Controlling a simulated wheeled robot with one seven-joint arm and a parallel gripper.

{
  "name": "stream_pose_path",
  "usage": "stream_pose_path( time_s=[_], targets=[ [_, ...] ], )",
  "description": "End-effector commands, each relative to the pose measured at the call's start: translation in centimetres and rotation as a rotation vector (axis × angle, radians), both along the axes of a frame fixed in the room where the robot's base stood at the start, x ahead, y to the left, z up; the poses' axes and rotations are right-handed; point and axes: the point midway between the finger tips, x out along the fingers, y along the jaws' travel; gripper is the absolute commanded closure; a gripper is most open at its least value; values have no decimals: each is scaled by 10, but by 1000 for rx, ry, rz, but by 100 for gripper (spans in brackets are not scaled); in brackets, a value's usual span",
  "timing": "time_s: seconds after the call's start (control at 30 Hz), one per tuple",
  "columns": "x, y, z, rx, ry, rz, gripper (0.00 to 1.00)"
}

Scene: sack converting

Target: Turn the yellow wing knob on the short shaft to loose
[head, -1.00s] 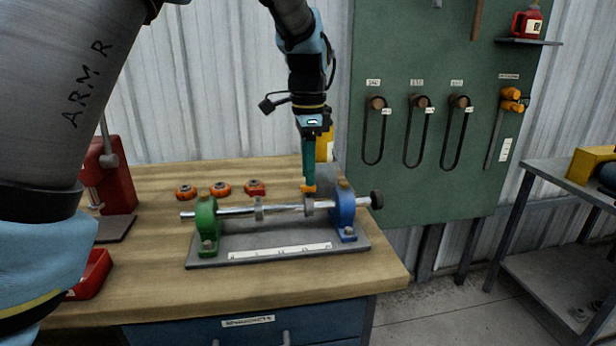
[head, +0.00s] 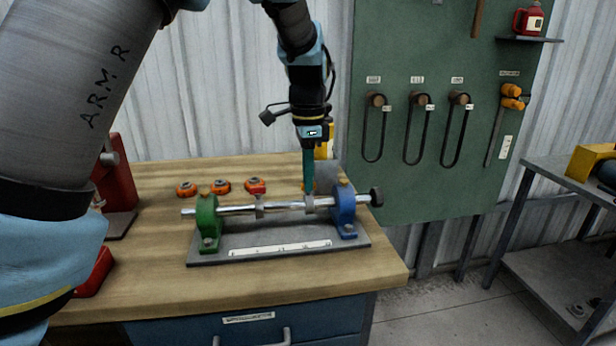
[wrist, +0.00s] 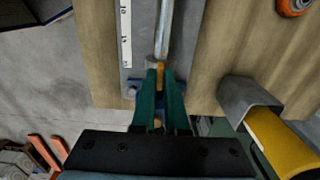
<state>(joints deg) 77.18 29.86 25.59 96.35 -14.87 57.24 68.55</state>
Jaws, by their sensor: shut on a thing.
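The short shaft (head: 285,206) is a bright metal rod running between a green bearing block (head: 206,222) and a blue bearing block (head: 345,208). Two grey collars sit on it. The yellow wing knob (wrist: 160,70) shows as a small orange-yellow piece between my fingertips in the wrist view, above the right collar (head: 309,204). My gripper (head: 308,190) points straight down, with its teal fingers shut on the knob. The fingers hide most of the knob in both views, so its exact angle is hard to tell.
Several orange-red knobs (head: 221,186) lie on the bench behind the shaft. A white scale strip (head: 280,248) lies on the grey base plate in front. A yellow object in a grey bracket (wrist: 275,130) is close beside my fingers in the wrist view.

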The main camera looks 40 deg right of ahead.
Motion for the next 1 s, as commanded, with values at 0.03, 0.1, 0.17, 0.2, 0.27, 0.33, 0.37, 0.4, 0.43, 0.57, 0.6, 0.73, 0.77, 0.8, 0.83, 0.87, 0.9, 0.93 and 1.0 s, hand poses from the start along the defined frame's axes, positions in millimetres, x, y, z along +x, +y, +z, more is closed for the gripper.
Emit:
stream_pose_path(
  time_s=[0.03, 0.1, 0.17, 0.2, 0.27, 0.33, 0.37, 0.4, 0.43, 0.57, 0.6, 0.73, 0.77, 0.8, 0.83, 0.87, 0.9, 0.93, 1.0],
  targets=[
    [0, 0, 0, 0, 0, 0, 100],
    [0, 0, 0, 0, 0, 0, 100],
    [0, 0, 0, 0, 0, 0, 100],
    [0, 0, 0, 0, 0, 0, 100],
    [0, 0, 0, 0, 0, 0, 100],
    [0, 0, 0, 0, 0, 0, 100],
    [0, 0, 0, 0, 0, 0, 100],
    [0, 0, 0, 0, 0, 2, 100],
    [0, 0, 0, 0, 0, 4, 100],
    [0, 0, 1, 0, 0, 25, 100],
    [0, 0, 1, 0, 0, 36, 100],
    [0, 0, 2, 1, 1, 94, 100],
    [0, 0, 2, 0, 0, 112, 100],
    [0, 0, 2, 0, 0, 140, 100],
    [0, 0, 2, 0, 0, 162, 100],
    [0, 0, 3, -1, 0, 185, 100],
    [0, 0, 3, -1, 0, 218, 100],
    [0, 0, 3, -1, 0, 244, 100],
    [0, 0, 3, 0, 0, 309, 100]
  ],
)
